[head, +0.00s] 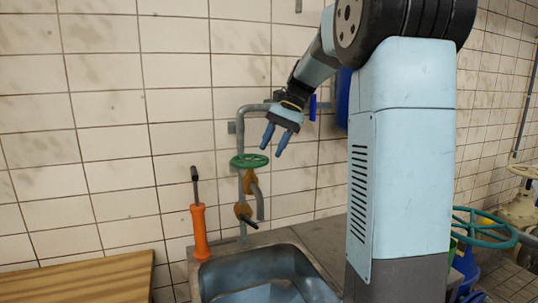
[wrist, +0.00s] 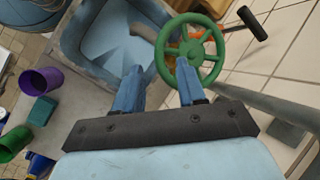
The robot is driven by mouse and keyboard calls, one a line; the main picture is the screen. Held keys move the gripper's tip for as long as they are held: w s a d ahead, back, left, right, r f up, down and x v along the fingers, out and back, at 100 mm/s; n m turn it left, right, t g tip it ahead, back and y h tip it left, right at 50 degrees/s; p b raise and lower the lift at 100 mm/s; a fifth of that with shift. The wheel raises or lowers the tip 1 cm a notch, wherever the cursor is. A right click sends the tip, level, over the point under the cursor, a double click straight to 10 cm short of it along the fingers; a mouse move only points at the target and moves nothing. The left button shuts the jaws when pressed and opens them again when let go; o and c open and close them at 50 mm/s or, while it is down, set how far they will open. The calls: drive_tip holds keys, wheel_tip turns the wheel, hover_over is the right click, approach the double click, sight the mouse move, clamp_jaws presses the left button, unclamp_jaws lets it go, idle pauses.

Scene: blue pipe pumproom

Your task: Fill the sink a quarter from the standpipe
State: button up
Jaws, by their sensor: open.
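The standpipe (head: 241,195) is a grey pipe against the tiled wall, bending over at the top. It carries a green handwheel (head: 249,160) and brass-coloured valve parts with a short downturned spout (head: 260,205). The sink (head: 262,268) is a grey metal basin below it; its inside looks bluish, and I cannot tell whether that is water. My gripper (head: 276,143) is open and empty, pointing down, a little above and right of the handwheel. In the wrist view, the handwheel (wrist: 190,51) lies just beyond the right fingertip and the sink (wrist: 108,40) beyond the left one. Contact with the wheel cannot be told.
An orange-handled tool (head: 200,230) stands at the sink's left edge. A wooden surface (head: 85,280) is at lower left. Purple (wrist: 40,81) and green (wrist: 14,143) cups and a teal block (wrist: 39,110) lie on the counter beside the sink. Another green wheel (head: 480,230) is at right.

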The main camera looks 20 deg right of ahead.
drive_tip(key=v, duration=1)
drive_tip(key=shift+d+r, duration=0.1)
drive_tip(key=shift+d, duration=0.05)
idle(3.6)
